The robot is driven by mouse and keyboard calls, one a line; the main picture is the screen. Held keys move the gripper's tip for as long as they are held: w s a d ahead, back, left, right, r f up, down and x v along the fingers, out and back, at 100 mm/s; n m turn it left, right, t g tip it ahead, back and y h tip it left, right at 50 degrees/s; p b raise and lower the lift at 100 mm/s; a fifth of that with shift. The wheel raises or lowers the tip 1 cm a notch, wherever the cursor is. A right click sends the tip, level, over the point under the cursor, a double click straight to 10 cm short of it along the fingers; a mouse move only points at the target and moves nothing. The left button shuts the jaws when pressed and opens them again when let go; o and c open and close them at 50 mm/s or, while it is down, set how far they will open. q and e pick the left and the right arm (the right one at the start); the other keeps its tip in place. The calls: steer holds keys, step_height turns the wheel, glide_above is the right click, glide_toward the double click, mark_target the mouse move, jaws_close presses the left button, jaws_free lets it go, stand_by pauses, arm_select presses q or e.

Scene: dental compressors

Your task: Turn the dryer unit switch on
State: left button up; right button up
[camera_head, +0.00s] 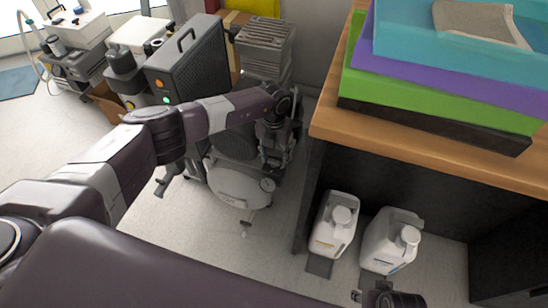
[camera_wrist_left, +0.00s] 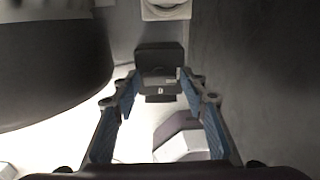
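My left gripper (camera_head: 275,152) reaches down beside the compressor with the white tank (camera_head: 238,182) in the head view. In the left wrist view its two blue-padded fingers (camera_wrist_left: 160,92) are spread apart with nothing between them. A small black box (camera_wrist_left: 159,58) with a lighter grey, marked lower part, likely the dryer unit switch (camera_wrist_left: 160,84), lies ahead between the fingertips. I cannot make out the switch position, and touch is not visible. In the head view the arm and gripper hide this box. Part of my right gripper (camera_head: 388,297) shows at the bottom edge, its fingers unclear.
A wooden-topped bench (camera_head: 440,155) with stacked coloured boxes stands right of the gripper. A black cabinet (camera_head: 190,62) stands behind my left arm. In the wrist view, a large dark rounded body (camera_wrist_left: 50,70) is close on the left.

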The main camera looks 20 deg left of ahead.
mark_target(274, 161)
arm_select(q)
steer(key=shift+o, duration=0.6)
step_height(274, 161, up, 12)
stand_by(0.5)
